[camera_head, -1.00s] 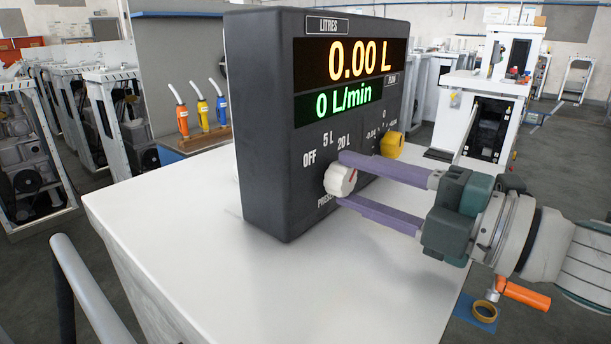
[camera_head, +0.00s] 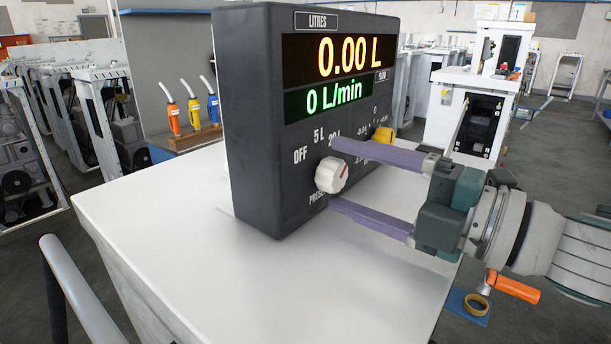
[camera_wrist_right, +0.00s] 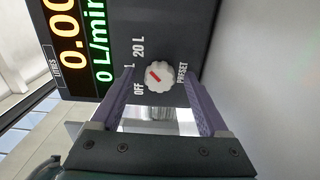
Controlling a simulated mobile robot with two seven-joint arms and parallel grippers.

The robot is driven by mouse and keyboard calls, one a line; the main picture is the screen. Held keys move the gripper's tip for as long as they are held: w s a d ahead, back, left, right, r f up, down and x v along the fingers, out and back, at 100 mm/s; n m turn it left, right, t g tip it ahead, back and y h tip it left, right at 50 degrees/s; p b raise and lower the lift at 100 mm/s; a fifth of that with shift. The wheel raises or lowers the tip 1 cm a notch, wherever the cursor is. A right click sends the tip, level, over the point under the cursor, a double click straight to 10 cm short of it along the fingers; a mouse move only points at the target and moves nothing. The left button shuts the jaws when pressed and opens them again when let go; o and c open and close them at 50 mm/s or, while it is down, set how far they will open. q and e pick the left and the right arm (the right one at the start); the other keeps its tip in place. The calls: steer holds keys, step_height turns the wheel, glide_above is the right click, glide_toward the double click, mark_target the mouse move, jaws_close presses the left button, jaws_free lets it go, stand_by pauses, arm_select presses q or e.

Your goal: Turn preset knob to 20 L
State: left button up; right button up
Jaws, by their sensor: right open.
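The preset knob (camera_head: 332,175) is a white, ridged dial with a red mark, low on the front of the dark dispenser display (camera_head: 245,130). In the right wrist view the knob (camera_wrist_right: 158,77) has its mark pointing up-left, between the 5 L and 20 L labels; the 5 L label is partly hidden by a finger. My right gripper (camera_head: 335,173) is open, with its purple fingers on either side of the knob and gaps between. It also shows in the right wrist view (camera_wrist_right: 160,84). The 20 L label is partly covered in the head view. My left gripper is out of view.
The display stands on a white cabinet (camera_head: 190,245) with a clear top. Three coloured nozzles (camera_head: 194,108) stand behind it. The display reads 0.00 L and 0 L/min.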

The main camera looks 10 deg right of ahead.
steer(key=b+v, duration=0.2)
steer(key=v, duration=0.6)
steer(key=shift+s+d+f, duration=0.15)
steer(key=shift+s+d, duration=0.05)
steer(key=shift+s, duration=0.15)
steer(key=shift+s+d, duration=0.35)
steer(key=shift+s, duration=0.05)
